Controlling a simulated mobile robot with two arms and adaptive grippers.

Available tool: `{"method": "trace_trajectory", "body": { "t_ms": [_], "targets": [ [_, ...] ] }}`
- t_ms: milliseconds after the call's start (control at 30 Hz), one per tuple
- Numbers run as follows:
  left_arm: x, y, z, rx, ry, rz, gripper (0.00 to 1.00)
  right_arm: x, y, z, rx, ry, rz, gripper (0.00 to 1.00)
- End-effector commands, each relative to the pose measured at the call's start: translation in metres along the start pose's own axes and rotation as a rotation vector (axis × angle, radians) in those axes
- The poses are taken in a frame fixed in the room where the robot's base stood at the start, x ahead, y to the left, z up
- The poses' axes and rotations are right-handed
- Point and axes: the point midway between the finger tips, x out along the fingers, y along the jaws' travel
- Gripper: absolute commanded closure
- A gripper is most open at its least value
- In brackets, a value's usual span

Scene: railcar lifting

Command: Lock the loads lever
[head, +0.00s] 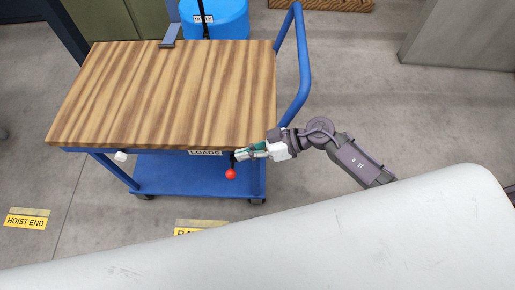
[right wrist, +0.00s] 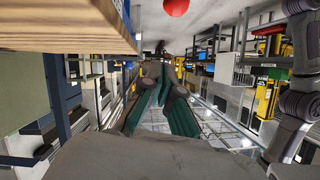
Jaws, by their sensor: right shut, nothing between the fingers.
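The loads lever is a black stem with a red ball knob (head: 230,174), hanging below the front edge of the cart's wooden top, just right of the "LOADS" label (head: 205,153). The red ball also shows at the top edge of the right wrist view (right wrist: 176,7), beyond the fingers. My right gripper (head: 240,154) is shut and empty, its green-padded fingers close beside the lever stem, above and right of the ball. Whether it touches the stem I cannot tell. The fingers also show in the right wrist view (right wrist: 158,72). My left gripper is out of view.
The wooden top (head: 165,95) sits on a blue cart with a lower shelf (head: 195,177) and a blue handle (head: 303,65) at right. A white knob (head: 120,156) shows under the front left edge. Floor to the right is clear.

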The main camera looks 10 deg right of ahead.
Motion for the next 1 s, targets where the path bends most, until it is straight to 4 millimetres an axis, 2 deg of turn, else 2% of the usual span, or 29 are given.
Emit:
{"method": "trace_trajectory", "body": {
  "t_ms": [33,167,200,300,500,1000],
  "targets": [
    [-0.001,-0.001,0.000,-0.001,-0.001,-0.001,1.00,0.013,-0.001,-0.002,0.003,0.004,-0.003,1.00],
    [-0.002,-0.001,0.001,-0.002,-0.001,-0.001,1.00,0.039,-0.001,-0.002,0.002,0.004,-0.002,1.00],
    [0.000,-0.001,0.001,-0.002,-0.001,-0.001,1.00,0.043,0.000,0.006,0.005,-0.001,-0.001,1.00],
    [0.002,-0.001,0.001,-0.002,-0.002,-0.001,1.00,0.045,-0.001,0.023,0.006,-0.001,-0.001,1.00],
    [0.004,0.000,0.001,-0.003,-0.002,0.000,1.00,0.048,0.000,0.037,0.001,0.000,0.000,1.00],
    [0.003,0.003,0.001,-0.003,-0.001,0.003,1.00,0.048,-0.001,0.040,-0.007,-0.001,0.002,1.00]
  ]
}}
